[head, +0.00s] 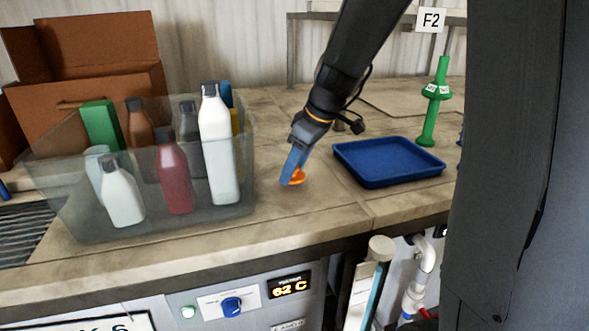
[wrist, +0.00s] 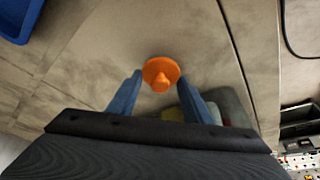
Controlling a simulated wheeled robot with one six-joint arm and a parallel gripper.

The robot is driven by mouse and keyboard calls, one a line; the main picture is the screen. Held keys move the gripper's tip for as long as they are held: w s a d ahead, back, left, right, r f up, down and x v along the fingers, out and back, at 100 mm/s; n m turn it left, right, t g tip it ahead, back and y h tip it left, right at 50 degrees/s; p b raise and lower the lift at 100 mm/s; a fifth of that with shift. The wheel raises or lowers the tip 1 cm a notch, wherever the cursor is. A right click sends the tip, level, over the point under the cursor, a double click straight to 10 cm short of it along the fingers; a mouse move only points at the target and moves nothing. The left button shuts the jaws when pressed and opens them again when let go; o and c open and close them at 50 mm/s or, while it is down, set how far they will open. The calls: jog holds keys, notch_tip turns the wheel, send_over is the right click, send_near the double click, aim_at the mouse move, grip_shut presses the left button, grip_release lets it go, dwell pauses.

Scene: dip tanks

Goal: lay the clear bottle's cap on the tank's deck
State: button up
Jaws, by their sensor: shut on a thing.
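An orange cap (head: 297,178), a round disc with a raised middle, is between the blue fingertips of my gripper (head: 292,177). In the wrist view the cap (wrist: 161,70) shows between the two fingers of my gripper (wrist: 160,82), knob toward the camera. The gripper is shut on it and points down. The cap is low over the beige deck (head: 300,215); I cannot tell whether it touches. Bare deck (wrist: 150,30) surrounds it in the wrist view. I cannot make out which bottle is the clear one.
A translucent bin (head: 75,225) of several bottles stands left of my gripper. A blue tray (head: 390,180) lies to the right, with a green tool (head: 433,105) behind it. A cardboard box (head: 100,60) is at the back left. Deck between bin and tray is clear.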

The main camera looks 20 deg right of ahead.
jog(key=shift+f, duration=0.6)
jog(key=shift+f, duration=0.1)
jog(key=o, duration=1)
jog(key=shift+d+r, duration=0.15)
jog(key=shift+r, duration=0.35)
jog(key=b+v, duration=0.3)
jog(key=v, duration=0.8)
jog(key=shift+s+r, duration=0.1)
jog(key=shift+s, duration=0.05)
